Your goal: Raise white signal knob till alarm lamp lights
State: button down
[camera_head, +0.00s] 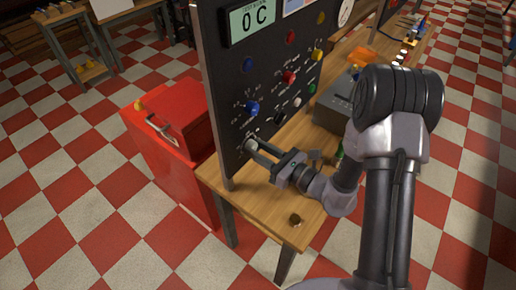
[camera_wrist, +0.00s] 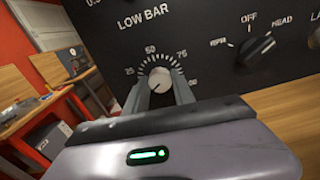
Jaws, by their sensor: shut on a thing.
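A pale white-grey round knob (camera_wrist: 160,80) sits on the black panel (camera_wrist: 205,60) under the label "LOW BAR", inside a dial scale with 25, 50 and 75 readable. My gripper (camera_wrist: 160,92) has one finger on each side of this knob and is shut on it. In the head view, my gripper (camera_head: 260,151) reaches the panel's lower left corner, where the knob (camera_head: 251,145) shows small between the fingertips. Red (camera_head: 290,38), blue (camera_head: 247,65) and yellow (camera_head: 321,18) round lamps or buttons are higher up; none clearly glows, and I cannot tell which is the alarm lamp.
A black selector knob (camera_wrist: 257,47) with an "OFF" mark is right of the held knob. Blue (camera_head: 252,107), red (camera_head: 289,77) and small white (camera_head: 297,101) knobs are nearby. The display (camera_head: 253,20) reads "0 C". The wooden bench (camera_head: 262,195) and red cabinet (camera_head: 170,135) flank the panel.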

jog(key=m+p, duration=0.4)
jog(key=m, duration=0.2)
jog(key=shift+r+p, duration=0.15)
jog(key=shift+p, duration=0.15)
jog(key=m+p, duration=0.3)
jog(key=m, duration=0.2)
jog(key=shift+f+m+p, duration=0.2)
jog(key=shift+m+p, duration=0.1)
jog(key=shift+m, duration=0.1)
jog(key=c, duration=1.1)
grip_release()
jog(key=shift+o, duration=0.2)
